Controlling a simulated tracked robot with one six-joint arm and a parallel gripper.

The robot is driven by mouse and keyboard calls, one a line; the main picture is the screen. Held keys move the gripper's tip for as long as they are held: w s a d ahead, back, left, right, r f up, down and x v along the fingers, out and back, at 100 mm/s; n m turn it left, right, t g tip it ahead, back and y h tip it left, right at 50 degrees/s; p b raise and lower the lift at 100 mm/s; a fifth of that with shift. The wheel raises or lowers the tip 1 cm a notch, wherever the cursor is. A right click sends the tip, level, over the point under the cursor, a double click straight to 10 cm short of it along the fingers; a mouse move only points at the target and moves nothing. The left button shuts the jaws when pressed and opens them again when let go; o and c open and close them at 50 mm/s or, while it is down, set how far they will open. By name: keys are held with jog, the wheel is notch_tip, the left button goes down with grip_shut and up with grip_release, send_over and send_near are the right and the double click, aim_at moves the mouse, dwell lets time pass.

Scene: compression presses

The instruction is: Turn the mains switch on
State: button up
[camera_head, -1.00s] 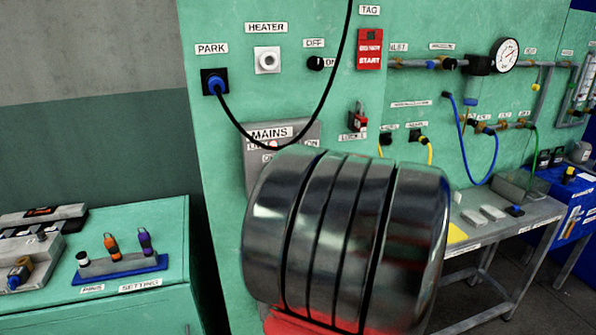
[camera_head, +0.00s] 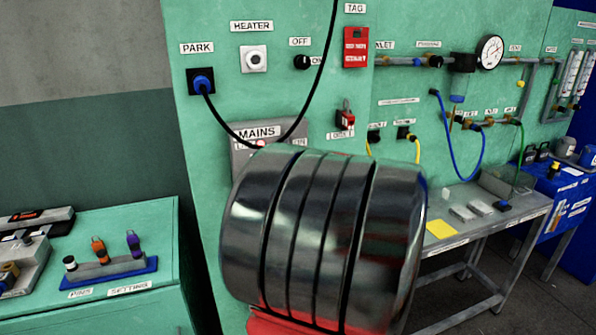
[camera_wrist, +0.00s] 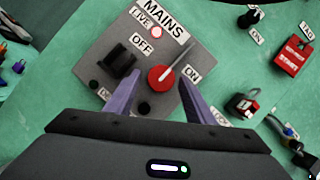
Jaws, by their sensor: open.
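The grey mains switch panel (camera_wrist: 100,62) fills the middle of the wrist view, with a MAINS label, a pinkish LIVE lamp (camera_wrist: 156,31) and OFF and ON labels. A red round knob (camera_wrist: 158,84) with a pale lever (camera_wrist: 181,60) sits on it, the lever slanting up and right between the labels. A black handle (camera_wrist: 122,60) stands left of the knob. My gripper (camera_wrist: 160,78) is open, its purple fingers on either side of the knob in the picture; contact cannot be told. In the head view only the upper panel (camera_head: 240,163) shows; my arm hides the rest.
A black cable (camera_head: 232,127) hangs across the panel top from the blue PARK plug (camera_head: 202,82). A red padlock (camera_head: 345,118) and a red START tag (camera_head: 356,48) are to the right. A green cabinet (camera_head: 180,255) stands left, a metal bench (camera_head: 480,225) right.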

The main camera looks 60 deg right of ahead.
jog(key=v, duration=1.2)
dwell(0.3)
dwell(0.7)
